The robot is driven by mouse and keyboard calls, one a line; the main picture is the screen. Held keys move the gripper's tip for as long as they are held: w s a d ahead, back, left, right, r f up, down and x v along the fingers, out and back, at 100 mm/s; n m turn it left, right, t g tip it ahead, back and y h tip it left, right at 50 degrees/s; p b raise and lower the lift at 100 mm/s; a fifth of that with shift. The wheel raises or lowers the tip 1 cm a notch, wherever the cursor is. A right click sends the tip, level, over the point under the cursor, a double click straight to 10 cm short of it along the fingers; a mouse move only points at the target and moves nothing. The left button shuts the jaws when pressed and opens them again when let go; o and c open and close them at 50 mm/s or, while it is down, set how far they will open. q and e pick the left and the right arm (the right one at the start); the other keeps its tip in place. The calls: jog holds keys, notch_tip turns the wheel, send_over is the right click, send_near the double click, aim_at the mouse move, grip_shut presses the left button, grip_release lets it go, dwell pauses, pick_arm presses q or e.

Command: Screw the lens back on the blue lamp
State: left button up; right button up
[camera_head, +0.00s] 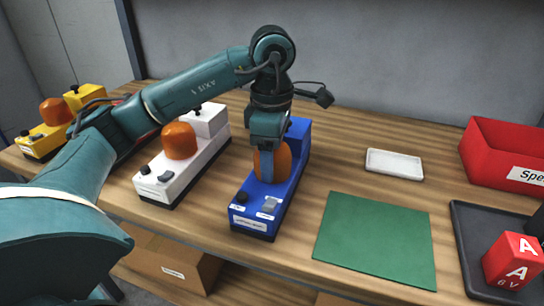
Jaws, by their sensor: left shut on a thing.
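The blue lamp (288,190) stands on the wooden bench in the middle of the view, with a knob and a switch on its front part. The orange lens (283,163) is at the lamp's middle, directly over the blue body. My left gripper (267,165) points down from above and is shut on the lens. Its finger covers part of the lens. I cannot tell whether the lens touches its seat, which is hidden. My right gripper is not in view.
A white lamp (205,122) and a yellow lamp (40,142), both with orange lenses, stand to the left. To the right are a green mat (376,240), a white tray (394,164), a red bin (500,140) and a dark tray (470,235) holding a red battery (512,262).

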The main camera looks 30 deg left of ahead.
pick_arm(q)
jog(key=shift+r, duration=0.1)
jog(key=shift+m+b, duration=0.4)
jog(key=shift+m, duration=1.6)
jog(key=shift+w+m+b, duration=0.1)
jog(key=shift+m+b, duration=0.3)
jog(key=o, duration=0.6)
jog(key=shift+m, duration=0.5)
jog(key=shift+c, duration=0.2)
jog(key=o, duration=0.6)
jog(key=shift+c, duration=0.2)
